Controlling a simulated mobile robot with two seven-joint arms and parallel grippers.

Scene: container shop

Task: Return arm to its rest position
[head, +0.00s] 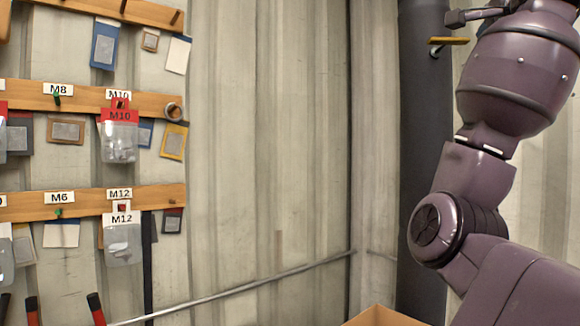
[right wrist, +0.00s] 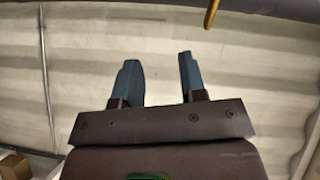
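My right arm (head: 485,170) is raised at the right side of the head view, bent at the elbow. Its gripper is mostly out of the head view at the top right. In the right wrist view my right gripper (right wrist: 160,80) shows two blue fingers apart, with nothing between them. Behind the fingers is pale corrugated wall. My left gripper is in neither view.
A corrugated wall (head: 265,150) fills the background. Wooden rails (head: 160,194) at the left carry labelled bags, such as the M10 bag (head: 119,140) and M12 bag (head: 122,240). A dark column (head: 422,120) stands behind my arm. A cardboard box (head: 380,316) shows at the bottom.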

